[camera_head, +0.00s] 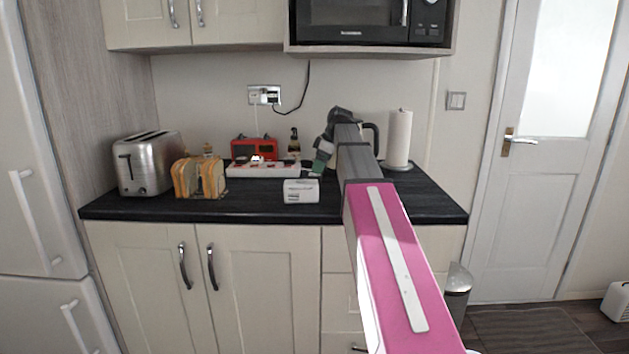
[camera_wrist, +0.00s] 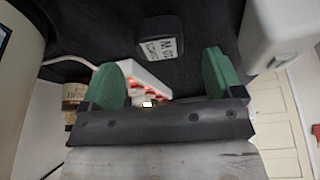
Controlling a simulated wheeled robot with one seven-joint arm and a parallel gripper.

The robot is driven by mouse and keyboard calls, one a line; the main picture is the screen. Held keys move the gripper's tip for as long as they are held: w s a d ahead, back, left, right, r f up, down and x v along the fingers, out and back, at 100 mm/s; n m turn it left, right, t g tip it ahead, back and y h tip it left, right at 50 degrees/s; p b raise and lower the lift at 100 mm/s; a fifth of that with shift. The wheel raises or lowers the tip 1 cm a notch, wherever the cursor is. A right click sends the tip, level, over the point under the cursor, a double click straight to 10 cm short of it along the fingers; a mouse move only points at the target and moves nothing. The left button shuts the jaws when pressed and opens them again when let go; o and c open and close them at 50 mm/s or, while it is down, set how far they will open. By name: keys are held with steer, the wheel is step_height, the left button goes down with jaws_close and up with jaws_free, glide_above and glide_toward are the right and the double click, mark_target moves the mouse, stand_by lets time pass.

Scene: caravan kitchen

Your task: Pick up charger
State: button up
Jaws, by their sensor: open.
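A black block with a white printed label (camera_wrist: 160,38), which looks like the charger, lies on the dark worktop in the wrist view. It is beyond my fingertips, roughly between their lines, and is not touched. I cannot make it out clearly in the head view, where my arm and gripper cover that area. My gripper (camera_wrist: 162,64) is open and empty, with its two green fingers spread. In the head view my gripper (camera_head: 321,160) hangs low over the worktop, right of the power strip.
A white power strip (camera_head: 250,170) with red switches lies near; it also shows beside my left finger in the wrist view (camera_wrist: 148,80). A small white box (camera_head: 301,191) sits at the front. A toaster (camera_head: 148,163), bread slices (camera_head: 198,178) and a paper roll (camera_head: 398,140) stand around.

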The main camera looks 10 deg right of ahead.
mark_target(314, 174)
steer(key=shift+x, duration=2.7)
steer(key=shift+r, duration=0.1)
steer(key=c, duration=1)
